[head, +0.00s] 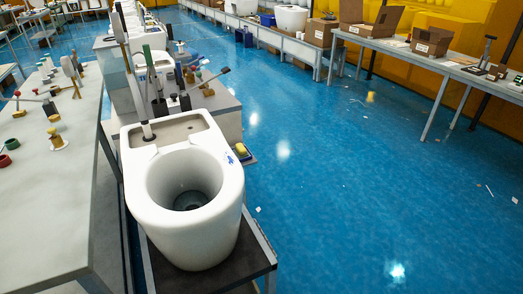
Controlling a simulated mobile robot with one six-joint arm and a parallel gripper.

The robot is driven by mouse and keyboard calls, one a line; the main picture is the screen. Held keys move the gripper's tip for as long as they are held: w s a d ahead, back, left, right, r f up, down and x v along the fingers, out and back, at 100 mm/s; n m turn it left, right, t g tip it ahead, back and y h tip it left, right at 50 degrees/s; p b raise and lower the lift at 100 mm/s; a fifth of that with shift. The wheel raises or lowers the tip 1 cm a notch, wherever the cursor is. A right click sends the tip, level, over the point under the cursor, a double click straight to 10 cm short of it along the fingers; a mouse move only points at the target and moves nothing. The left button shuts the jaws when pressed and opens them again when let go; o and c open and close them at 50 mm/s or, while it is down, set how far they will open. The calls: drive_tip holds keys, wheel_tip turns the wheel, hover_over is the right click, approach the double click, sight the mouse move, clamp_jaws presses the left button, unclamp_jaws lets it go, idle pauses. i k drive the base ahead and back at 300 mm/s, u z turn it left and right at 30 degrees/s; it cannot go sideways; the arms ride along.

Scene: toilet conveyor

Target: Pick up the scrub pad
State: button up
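A small yellow block (241,149), which may be the scrub pad, sits just right of the near white toilet bowl (191,190), on a dark surface beside its rim. It is too small to make out its texture. Another small yellow item (370,97) shows over the blue floor, and I cannot tell what it is. My gripper is not in view.
The toilet stands on a dark-topped conveyor (258,262), with more toilets behind it. A grey table (45,190) with several tools runs along the left. Tables with cardboard boxes (432,42) stand at the back right. The blue floor (370,190) on the right is mostly open.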

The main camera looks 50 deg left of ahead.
sight(240, 149)
drive_tip(key=z, duration=0.9)
drive_tip(key=i, duration=1.15)
drive_tip(key=z, duration=0.8)
drive_tip(key=k, duration=0.15)
drive_tip(key=u, duration=3.4)
